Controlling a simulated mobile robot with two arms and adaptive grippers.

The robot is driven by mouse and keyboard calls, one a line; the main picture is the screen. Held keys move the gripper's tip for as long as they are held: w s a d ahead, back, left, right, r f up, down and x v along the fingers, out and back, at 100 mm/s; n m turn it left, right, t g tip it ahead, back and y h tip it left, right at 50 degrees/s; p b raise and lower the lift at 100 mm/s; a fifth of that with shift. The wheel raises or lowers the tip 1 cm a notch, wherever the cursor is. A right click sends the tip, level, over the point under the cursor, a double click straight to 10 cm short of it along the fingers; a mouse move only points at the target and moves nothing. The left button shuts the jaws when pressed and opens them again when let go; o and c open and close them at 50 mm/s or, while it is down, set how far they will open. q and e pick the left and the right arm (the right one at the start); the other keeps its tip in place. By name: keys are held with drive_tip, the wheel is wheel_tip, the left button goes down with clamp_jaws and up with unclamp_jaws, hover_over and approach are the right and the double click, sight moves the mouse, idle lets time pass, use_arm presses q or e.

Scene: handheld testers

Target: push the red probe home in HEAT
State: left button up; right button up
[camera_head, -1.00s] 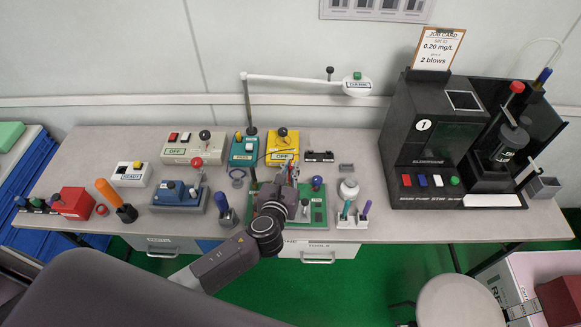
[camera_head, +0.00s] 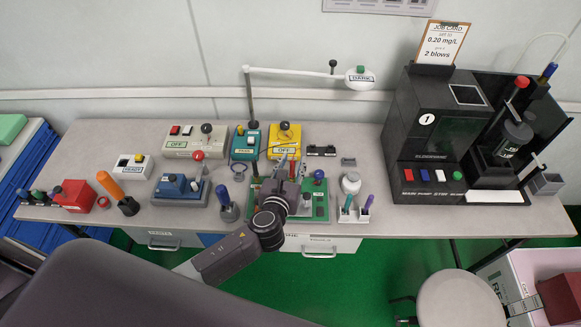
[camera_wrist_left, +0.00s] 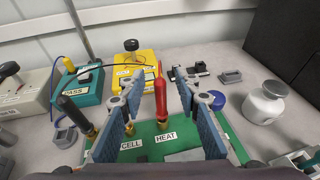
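The red probe (camera_wrist_left: 160,98) stands nearly upright in the left wrist view, with a gold part at its lower end just behind the HEAT label (camera_wrist_left: 166,137). How deep it sits in its socket I cannot tell. My left gripper (camera_wrist_left: 158,88) is open, its two blue-padded fingers on either side of the red probe with gaps visible. In the head view the left gripper (camera_head: 287,163) is over the green board (camera_head: 320,207) and hides most of the probe. My right gripper is not in view.
Behind the board stand a yellow box (camera_head: 284,141) with a black knob and a teal box (camera_head: 245,143). A white bottle (camera_head: 351,183) and a pen holder (camera_head: 354,213) are to the right. A black analyser (camera_head: 437,140) stands further right, with bare table before it.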

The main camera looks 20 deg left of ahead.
use_arm(q)
drive_tip(key=a+v, duration=0.1)
drive_tip(key=v, duration=1)
drive_tip(key=shift+s+d+r, duration=0.15)
drive_tip(key=shift+s+d, duration=0.25)
drive_tip(key=shift+d, duration=0.1)
